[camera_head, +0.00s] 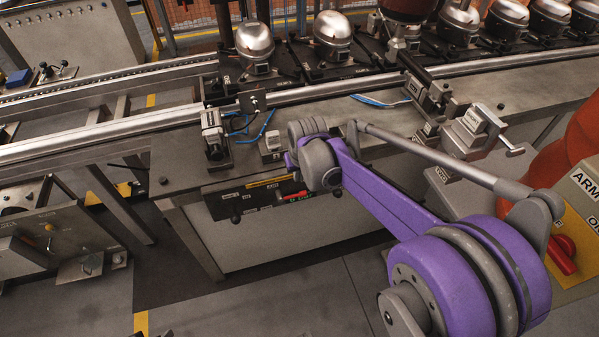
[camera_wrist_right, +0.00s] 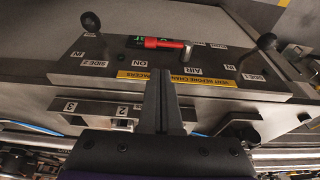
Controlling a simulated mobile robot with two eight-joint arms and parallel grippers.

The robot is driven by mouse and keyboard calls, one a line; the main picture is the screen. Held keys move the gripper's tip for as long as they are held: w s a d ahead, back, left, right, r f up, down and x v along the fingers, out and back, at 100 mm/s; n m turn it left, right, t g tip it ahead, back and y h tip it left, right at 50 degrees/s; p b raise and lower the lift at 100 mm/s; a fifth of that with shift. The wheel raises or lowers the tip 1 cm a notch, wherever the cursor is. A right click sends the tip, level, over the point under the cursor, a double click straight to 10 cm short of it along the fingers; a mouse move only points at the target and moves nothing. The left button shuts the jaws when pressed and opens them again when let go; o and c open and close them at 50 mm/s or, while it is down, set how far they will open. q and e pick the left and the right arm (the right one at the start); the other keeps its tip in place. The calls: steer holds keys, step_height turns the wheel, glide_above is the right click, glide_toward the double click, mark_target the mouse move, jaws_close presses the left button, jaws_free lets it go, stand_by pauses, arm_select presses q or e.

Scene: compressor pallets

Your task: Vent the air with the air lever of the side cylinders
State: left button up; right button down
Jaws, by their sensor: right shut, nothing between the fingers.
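The air lever has a red handle, showing on the front control panel (camera_head: 226,203) in the head view (camera_head: 299,195) and beside the green label in the right wrist view (camera_wrist_right: 164,43). The handle lies along the panel face. Black-knobbed levers stand at the panel's two ends, by the labels SIDE 2 (camera_wrist_right: 91,21) and SIDE 1 (camera_wrist_right: 266,41). My right gripper (camera_wrist_right: 162,76) is shut and empty, with its fingertips over the panel edge near the yellow vent label (camera_wrist_right: 180,79), apart from the red handle. In the head view its fingers are hidden behind my wrist. My left gripper is out of view.
The workbench (camera_head: 190,158) carries a clamp (camera_head: 213,134) and a numbered block (camera_head: 272,142) just above the panel. A crank-handled device (camera_head: 474,130) stands to the right. Silver compressors (camera_head: 255,38) line the conveyor behind. Open floor lies in front.

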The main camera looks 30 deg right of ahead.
mark_target(297, 196)
steer(key=x, duration=0.5)
steer(key=s+b+x, duration=0.1)
steer(key=x, duration=0.2)
steer(key=shift+a+f, duration=0.15)
steer(key=shift+f, duration=0.3)
steer(key=shift+w, duration=0.15)
